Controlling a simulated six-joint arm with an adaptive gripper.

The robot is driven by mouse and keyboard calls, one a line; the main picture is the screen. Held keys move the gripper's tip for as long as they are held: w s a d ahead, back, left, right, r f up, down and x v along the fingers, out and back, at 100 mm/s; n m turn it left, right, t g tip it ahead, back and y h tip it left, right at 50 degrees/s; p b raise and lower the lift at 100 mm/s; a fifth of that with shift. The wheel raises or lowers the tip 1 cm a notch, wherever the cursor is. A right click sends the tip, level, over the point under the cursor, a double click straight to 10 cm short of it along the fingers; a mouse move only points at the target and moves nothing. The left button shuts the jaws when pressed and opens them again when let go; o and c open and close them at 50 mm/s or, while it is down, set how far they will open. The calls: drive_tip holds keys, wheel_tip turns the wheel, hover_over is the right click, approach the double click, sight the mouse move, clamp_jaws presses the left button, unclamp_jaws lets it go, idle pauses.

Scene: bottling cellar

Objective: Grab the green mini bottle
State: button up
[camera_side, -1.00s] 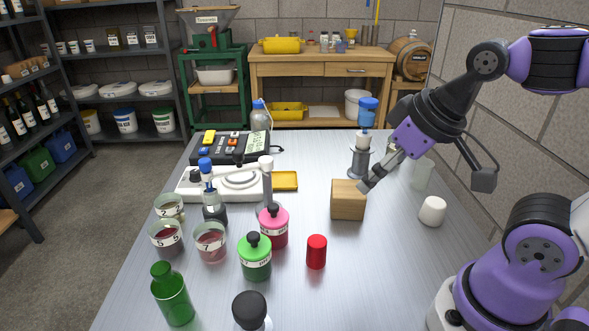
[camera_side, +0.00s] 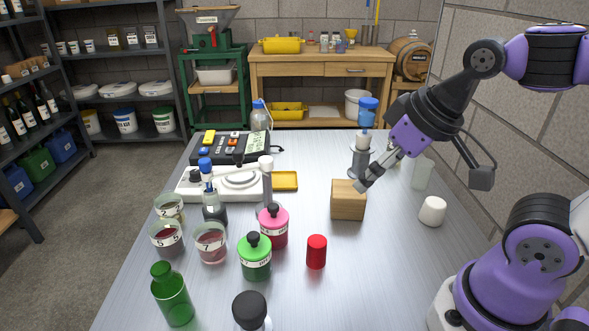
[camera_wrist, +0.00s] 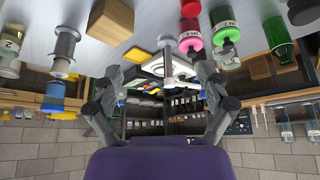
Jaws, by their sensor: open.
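A small green glass bottle (camera_side: 172,296) stands upright and uncapped at the near left of the steel table. It shows upside down at the upper right of the wrist view (camera_wrist: 279,38). A bright green labelled bottle with a black cap (camera_side: 255,260) stands to its right, also in the wrist view (camera_wrist: 224,24). My gripper (camera_side: 372,178) is open and empty, just above and beside the wooden block, far to the right of and behind both green bottles. Its spread fingers (camera_wrist: 160,80) show in the wrist view with nothing held between them.
A black-capped vessel (camera_side: 249,310) is at the front. The table's right front (camera_side: 380,280) is clear.

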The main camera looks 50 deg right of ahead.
drive_tip(key=w+a+r+n+y, duration=0.1)
drive_tip(key=w+a+r+n, duration=0.15)
drive_tip(key=w+a, duration=0.45)
drive_tip(key=n+g+y, duration=0.2)
drive_tip(key=n, duration=0.4)
hover_over(167, 270)
drive_tip(key=s+d, duration=0.2)
drive_tip(key=f, duration=0.6)
drive_tip(key=shift+w+a+f, duration=0.1)
drive_tip(key=shift+w+a, duration=0.05)
drive_tip(key=shift+w, duration=0.05)
drive_tip(key=x, duration=0.4)
drive_tip(key=shift+s+a, duration=0.1)
drive_tip(key=x, duration=0.6)
drive_tip(key=shift+s+d+f, duration=0.15)
drive_tip(key=shift+d+f, duration=0.05)
drive_tip(key=c, duration=1.3)
